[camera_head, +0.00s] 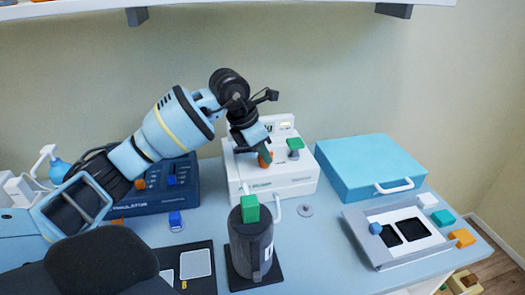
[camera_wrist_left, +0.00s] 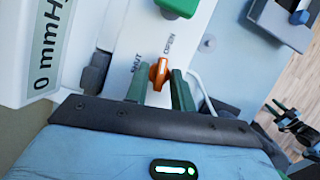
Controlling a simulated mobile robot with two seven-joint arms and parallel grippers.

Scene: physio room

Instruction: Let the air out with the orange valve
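The orange valve (camera_head: 265,158) is on top of a white box (camera_head: 275,185), and it also shows in the left wrist view (camera_wrist_left: 160,73) between the printed words SHUT and OPEN. Its tip points up, nearer the word OPEN. My left gripper (camera_head: 262,154) reaches down to it from above. A display (camera_wrist_left: 43,78) beside the valve reads 0 mmHg.
A green knob (camera_head: 295,144) is on the same box, right of the valve. A dark canister with a green top (camera_head: 250,240) stands in front. A blue box (camera_head: 370,165) and a grey tray (camera_head: 357,226) are right. A dark blue unit (camera_head: 150,190) is left.

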